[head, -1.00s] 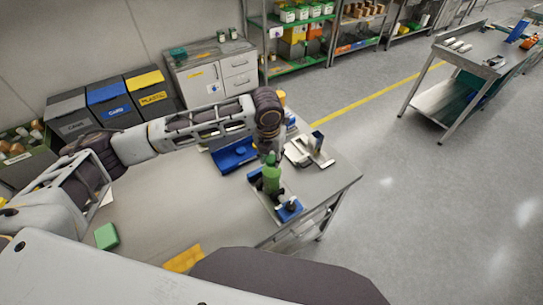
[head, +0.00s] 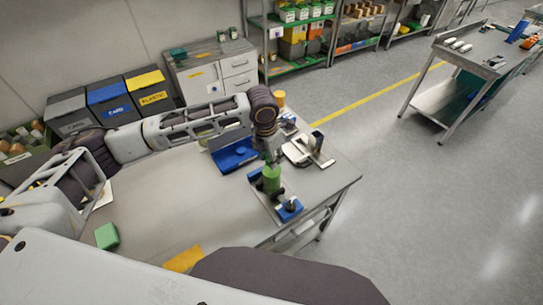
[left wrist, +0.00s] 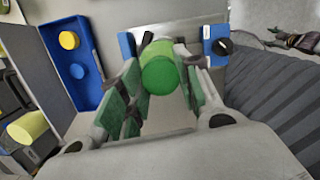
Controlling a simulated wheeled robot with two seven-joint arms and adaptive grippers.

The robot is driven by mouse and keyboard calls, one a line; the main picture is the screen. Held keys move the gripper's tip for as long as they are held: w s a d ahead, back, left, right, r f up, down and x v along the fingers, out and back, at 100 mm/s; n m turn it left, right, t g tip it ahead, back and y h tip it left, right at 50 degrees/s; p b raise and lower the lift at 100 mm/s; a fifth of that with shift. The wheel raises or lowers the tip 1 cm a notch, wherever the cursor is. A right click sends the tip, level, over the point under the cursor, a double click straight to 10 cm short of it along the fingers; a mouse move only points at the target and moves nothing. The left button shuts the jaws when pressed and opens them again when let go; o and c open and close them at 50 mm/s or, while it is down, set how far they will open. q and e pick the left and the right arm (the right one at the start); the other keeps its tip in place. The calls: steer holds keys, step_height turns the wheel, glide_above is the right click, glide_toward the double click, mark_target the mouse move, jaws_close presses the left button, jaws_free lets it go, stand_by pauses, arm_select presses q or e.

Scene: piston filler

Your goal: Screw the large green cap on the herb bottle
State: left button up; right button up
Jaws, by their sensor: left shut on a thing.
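The herb bottle (head: 270,184) is a green upright shape in the blue holder at the right front of the table. The large green cap (left wrist: 161,76) is a round green disc at the bottle's top in the left wrist view. My left gripper (left wrist: 160,84) comes down from above, its green-padded fingers on either side of the cap, shut on it. In the head view my left gripper (head: 271,160) is directly over the bottle. The thread and any gap between cap and bottle are hidden. My right gripper is not in view.
The blue holder (head: 290,211) has a black knob (left wrist: 225,46). A blue tray (head: 236,155) lies behind the bottle; the wrist view shows a yellow round piece (left wrist: 69,40) in it. A metal device (head: 312,152) stands behind right. A green block (head: 107,236) lies left. The table's middle is clear.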

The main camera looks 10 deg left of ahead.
arm_select(q)
steer(key=o, duration=1.3)
steer(key=shift+n+y, duration=0.3)
steer(key=shift+n, duration=3.4)
steer(key=shift+n+y, duration=0.5)
steer(key=shift+n, duration=3.2)
